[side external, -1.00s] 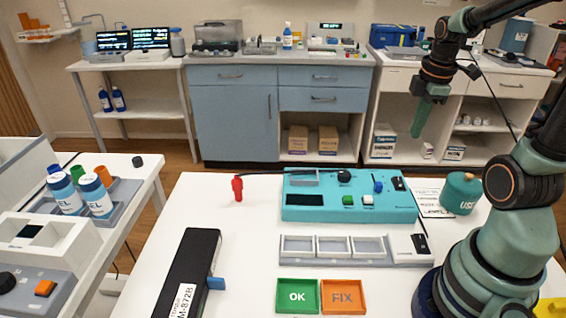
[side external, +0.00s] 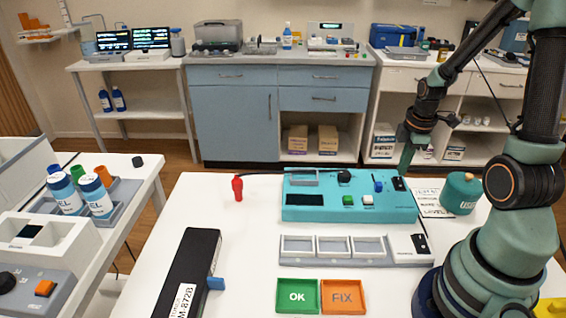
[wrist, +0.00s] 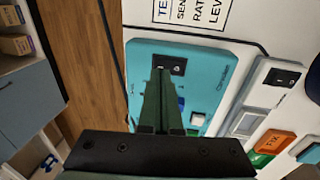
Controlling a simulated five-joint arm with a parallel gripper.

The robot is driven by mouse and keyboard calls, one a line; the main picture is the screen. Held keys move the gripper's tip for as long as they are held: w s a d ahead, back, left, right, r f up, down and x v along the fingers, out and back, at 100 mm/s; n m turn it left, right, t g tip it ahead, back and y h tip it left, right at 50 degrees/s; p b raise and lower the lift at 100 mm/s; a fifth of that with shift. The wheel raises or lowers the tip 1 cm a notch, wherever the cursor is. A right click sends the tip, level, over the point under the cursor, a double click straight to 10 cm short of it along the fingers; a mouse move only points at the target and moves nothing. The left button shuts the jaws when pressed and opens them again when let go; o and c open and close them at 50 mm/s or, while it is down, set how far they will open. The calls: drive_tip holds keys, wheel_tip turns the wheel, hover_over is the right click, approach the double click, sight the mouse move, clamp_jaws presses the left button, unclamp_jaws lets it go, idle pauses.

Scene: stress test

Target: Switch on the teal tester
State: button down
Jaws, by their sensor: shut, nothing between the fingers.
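The teal tester (side external: 310,213) lies on the white table, with a dark display, a black knob, a blue lever, and green and white buttons. Its black switch panel (side external: 398,184) is at its right back corner. My gripper (side external: 404,168) is shut and empty, pointing down just above and behind that panel. In the wrist view the shut fingertips (wrist: 160,71) overlap the left part of the switch panel (wrist: 178,66). The teal body (wrist: 208,73) spreads around them. Whether the tips touch it, and which way the switch is set, I cannot tell.
A grey three-slot tray (side external: 348,262) with its own black switch lies in front of the tester. A green OK tray (side external: 297,296) and orange FIX tray (side external: 343,297) are nearer. A teal canister (side external: 460,192) stands to the right, a red plug (side external: 238,188) to the left.

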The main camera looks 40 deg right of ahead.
drive_tip(key=shift+w+d+f, duration=0.15)
drive_tip(key=shift+f, duration=0.8)
drive_tip(key=shift+f, duration=0.2)
drive_tip(key=shift+s+a+r, duration=0.2)
drive_tip(key=shift+s+a, duration=0.35)
wheel_tip(320, 180, up, 14)
drive_tip(key=s+a, duration=0.1)
drive_tip(key=shift+s+a, duration=0.15)
drive_tip(key=shift+a, duration=0.05)
idle(0.5)
